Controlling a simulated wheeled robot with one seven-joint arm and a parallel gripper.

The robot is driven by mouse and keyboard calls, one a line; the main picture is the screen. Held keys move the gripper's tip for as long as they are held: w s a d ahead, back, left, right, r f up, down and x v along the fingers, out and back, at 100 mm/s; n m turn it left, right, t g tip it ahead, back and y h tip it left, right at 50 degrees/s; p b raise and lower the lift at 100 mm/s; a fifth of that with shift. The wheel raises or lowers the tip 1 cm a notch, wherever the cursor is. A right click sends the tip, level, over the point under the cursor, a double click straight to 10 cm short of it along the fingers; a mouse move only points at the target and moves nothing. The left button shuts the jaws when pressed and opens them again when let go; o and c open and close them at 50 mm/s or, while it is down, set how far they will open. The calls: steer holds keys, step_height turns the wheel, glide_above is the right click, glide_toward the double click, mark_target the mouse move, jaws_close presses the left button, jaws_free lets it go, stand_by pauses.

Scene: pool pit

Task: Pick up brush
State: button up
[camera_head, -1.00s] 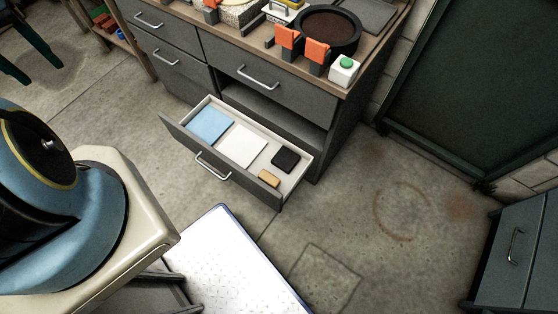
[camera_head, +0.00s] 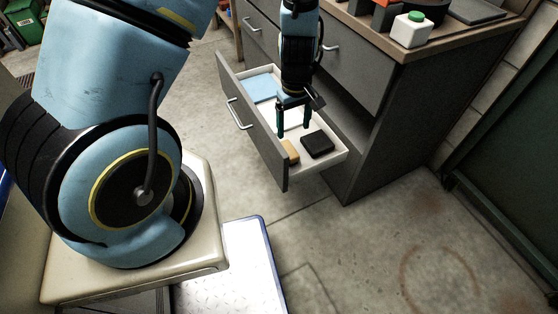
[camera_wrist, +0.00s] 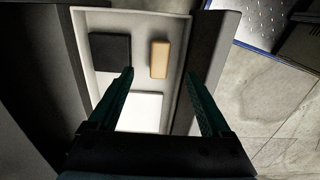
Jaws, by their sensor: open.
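The open drawer (camera_head: 252,128) holds a small tan block (camera_head: 291,151), which looks like the brush's wooden back; no bristles show. A black square block (camera_head: 317,144) lies beside it, a little apart. My gripper (camera_head: 293,132) points down over the drawer, open and empty. In the wrist view, the tan block (camera_wrist: 159,59) lies ahead between the lines of my gripper's two fingers (camera_wrist: 160,73), and the black block (camera_wrist: 110,55) lies left of it. Neither block is touched, as far as I can see.
A white sheet (camera_wrist: 142,112) and a blue sheet (camera_head: 260,88) lie farther along the drawer. The drawer walls stand close on both sides. The grey cabinet (camera_head: 375,110) rises behind, with a white box with a green top (camera_head: 411,30) on its counter.

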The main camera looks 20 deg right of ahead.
mark_target(290, 150)
step_height(290, 150, down, 8)
steer(key=shift+r+b, duration=0.15)
steer(key=shift+b, duration=0.4)
steer(key=shift+w+a+f+b, duration=0.1)
steer(key=shift+w+f+b, duration=0.15)
steer(key=shift+f, duration=1.1)
steer(key=shift+w+f+b, duration=0.15)
steer(key=shift+w+f, duration=0.1)
steer(key=shift+f, duration=1.05)
steer(key=shift+c, duration=0.3)
jaws_close()
